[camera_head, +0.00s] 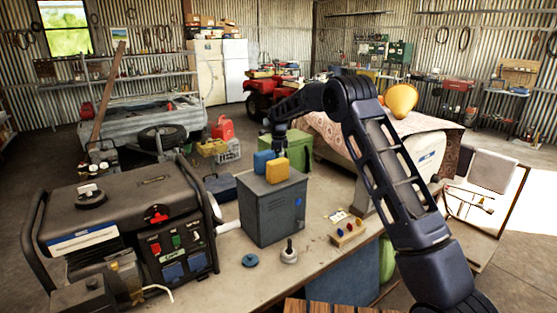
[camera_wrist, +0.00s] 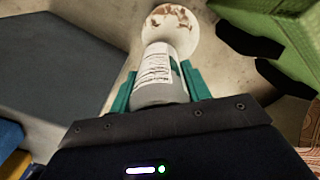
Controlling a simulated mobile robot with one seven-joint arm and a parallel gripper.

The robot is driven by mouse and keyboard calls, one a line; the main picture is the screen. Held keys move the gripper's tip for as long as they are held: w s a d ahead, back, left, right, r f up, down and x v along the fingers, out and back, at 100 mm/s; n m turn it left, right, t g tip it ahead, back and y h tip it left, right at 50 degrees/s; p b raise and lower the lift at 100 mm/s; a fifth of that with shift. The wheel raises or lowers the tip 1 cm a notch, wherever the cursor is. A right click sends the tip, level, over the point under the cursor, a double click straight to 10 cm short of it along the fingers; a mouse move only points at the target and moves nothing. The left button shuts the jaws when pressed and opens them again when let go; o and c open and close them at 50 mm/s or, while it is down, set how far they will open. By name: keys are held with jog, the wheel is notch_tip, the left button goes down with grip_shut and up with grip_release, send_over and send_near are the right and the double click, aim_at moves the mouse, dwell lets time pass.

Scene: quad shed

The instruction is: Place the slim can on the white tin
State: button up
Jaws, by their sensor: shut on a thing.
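My gripper (camera_wrist: 158,72) is shut on the slim can, with one teal finger on each side of it. The slim can (camera_wrist: 158,83) is grey with a white printed label and points away from the wrist camera. The white tin (camera_wrist: 171,27), round and pale with rusty brown patches, shows beyond the can's far end. The can overlaps its near edge in the wrist view, and I cannot tell whether they touch. In the head view my gripper (camera_head: 278,130) is above and behind the grey metal box; the can and tin are not visible there.
The grey metal box (camera_head: 272,212) stands on the bench with blue (camera_head: 263,162) and yellow (camera_head: 277,171) blocks on top. It also lies left in the wrist view (camera_wrist: 60,65). A green container (camera_wrist: 285,40) is close on the right. A generator (camera_head: 125,225) stands left.

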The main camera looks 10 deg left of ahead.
jog(key=shift+f, duration=0.1)
jog(key=o, duration=1.1)
jog(key=shift+o, duration=0.2)
